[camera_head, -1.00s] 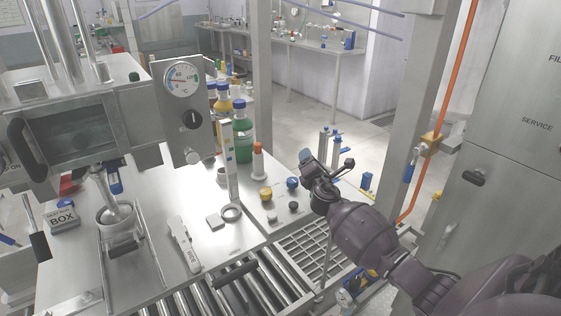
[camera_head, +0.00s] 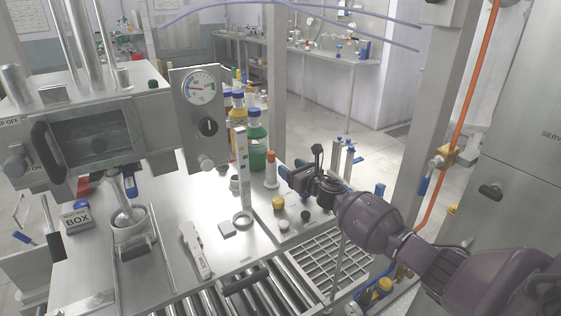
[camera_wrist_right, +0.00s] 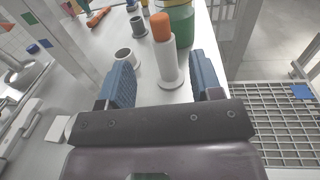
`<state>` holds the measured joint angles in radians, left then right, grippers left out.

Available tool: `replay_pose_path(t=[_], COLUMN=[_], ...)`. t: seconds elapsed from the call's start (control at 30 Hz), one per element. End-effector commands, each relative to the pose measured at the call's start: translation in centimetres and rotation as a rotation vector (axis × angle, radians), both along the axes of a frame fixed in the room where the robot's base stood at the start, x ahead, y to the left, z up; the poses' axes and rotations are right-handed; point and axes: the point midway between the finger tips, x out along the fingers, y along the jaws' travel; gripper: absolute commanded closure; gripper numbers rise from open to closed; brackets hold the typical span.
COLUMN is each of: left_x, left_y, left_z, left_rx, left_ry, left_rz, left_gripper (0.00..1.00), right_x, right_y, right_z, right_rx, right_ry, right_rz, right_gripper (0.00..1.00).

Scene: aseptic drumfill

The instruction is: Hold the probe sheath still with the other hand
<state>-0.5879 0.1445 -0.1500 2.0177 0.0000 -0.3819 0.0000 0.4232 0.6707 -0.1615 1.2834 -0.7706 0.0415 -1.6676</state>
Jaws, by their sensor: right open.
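A white upright cylinder with an orange top (camera_head: 271,172), which looks like the probe sheath in its probe, stands on the steel table by a round flange base. My right gripper (camera_head: 288,174) is just to its right in the head view, fingers pointing at it. In the right wrist view, the blue-padded fingers of the open right gripper (camera_wrist_right: 163,82) are spread, and the white cylinder (camera_wrist_right: 167,68) shows upright between and beyond them. My left gripper is not in view.
A green bottle (camera_head: 257,140) stands close behind the cylinder. A roller conveyor (camera_head: 262,290) and a grating (camera_head: 325,262) lie in front.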

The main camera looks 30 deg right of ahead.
Motion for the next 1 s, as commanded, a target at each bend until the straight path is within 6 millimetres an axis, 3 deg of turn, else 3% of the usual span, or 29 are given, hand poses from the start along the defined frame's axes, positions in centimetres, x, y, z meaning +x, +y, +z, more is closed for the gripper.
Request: replay_pose_path(t=[0.5,1.0], left_x=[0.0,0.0], left_y=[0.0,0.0], left_z=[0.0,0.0], left_rx=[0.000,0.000], left_ry=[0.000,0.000], left_rz=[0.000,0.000], left_gripper=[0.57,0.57], right_x=[6.1,10.1], right_y=[0.7,1.0], right_z=[0.1,0.1], right_rx=[0.005,0.003], right_ry=[0.000,0.000], right_rz=[-0.003,-0.004], right_gripper=[0.41,0.41])
